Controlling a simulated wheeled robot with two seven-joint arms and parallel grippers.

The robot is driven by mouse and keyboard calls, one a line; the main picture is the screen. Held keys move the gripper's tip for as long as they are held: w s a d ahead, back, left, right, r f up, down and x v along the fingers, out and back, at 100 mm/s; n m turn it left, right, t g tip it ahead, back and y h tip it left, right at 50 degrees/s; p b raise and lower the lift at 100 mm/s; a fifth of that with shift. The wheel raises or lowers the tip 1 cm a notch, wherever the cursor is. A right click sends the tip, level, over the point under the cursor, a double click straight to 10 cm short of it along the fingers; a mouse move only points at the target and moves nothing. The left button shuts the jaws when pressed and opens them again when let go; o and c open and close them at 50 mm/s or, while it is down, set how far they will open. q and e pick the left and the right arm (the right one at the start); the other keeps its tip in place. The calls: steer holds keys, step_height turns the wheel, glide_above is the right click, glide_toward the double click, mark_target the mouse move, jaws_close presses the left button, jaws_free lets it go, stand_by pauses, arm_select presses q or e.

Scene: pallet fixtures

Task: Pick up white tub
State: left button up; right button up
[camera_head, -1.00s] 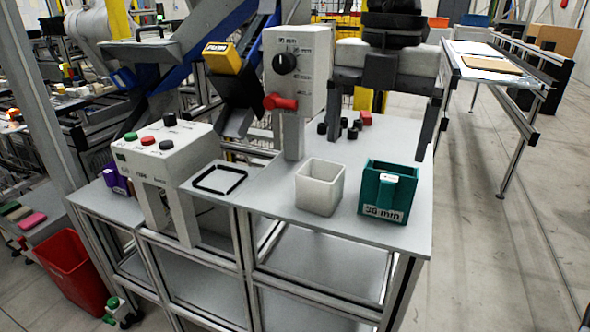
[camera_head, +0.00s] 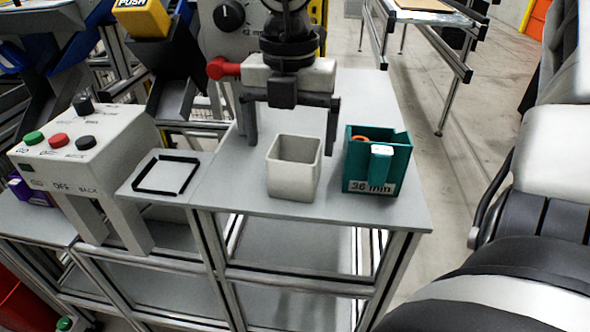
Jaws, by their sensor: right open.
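The white tub (camera_head: 292,181) is a small, square, open-topped container standing upright on the grey table top, and it looks empty. My right gripper (camera_head: 291,148) is open, with its fingers pointing down. In the picture one finger shows left of the tub's rim and the other right of it, with gaps on both sides. The gripper body is over the tub's far side; how far the fingertips are above the table is hard to tell. The left gripper is not in view.
A teal bin (camera_head: 358,182) with a millimetre label stands close right of the tub. A black square outline (camera_head: 166,175) and a white button box (camera_head: 85,150) are to the left. The table's front edge is near.

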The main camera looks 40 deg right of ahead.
mark_target(296, 159)
steer(key=f, duration=0.4)
steer(key=shift+s+d+f, duration=0.2)
steer(key=shift+d+f, duration=0.15)
steer(key=shift+f, duration=0.4)
steer(key=shift+c, duration=0.3)
steer(key=c, duration=1)
